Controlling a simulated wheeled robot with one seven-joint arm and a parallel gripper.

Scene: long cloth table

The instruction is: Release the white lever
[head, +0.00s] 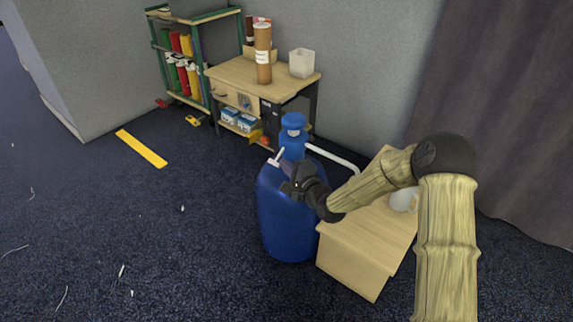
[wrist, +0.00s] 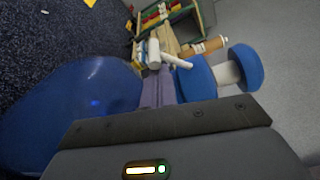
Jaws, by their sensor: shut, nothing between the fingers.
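The white lever (head: 278,156) is a short T-shaped handle standing out from the neck of a blue tank (head: 285,225). It also shows in the wrist view (wrist: 155,54), just beyond the fingertips. My gripper (head: 286,165) is at the upper part of the tank, close below and beside the lever. In the wrist view my purplish-grey fingers (wrist: 158,76) are together with nothing between them. I cannot tell whether they touch the lever. The tank's blue top (head: 293,122) stands above the lever.
A white pipe (head: 333,158) runs right from the tank's neck. A wooden box-like stand (head: 345,260) is right beside the tank, under my arm. A desk (head: 255,80) and a green shelf (head: 185,65) stand behind. The floor at left is mostly clear.

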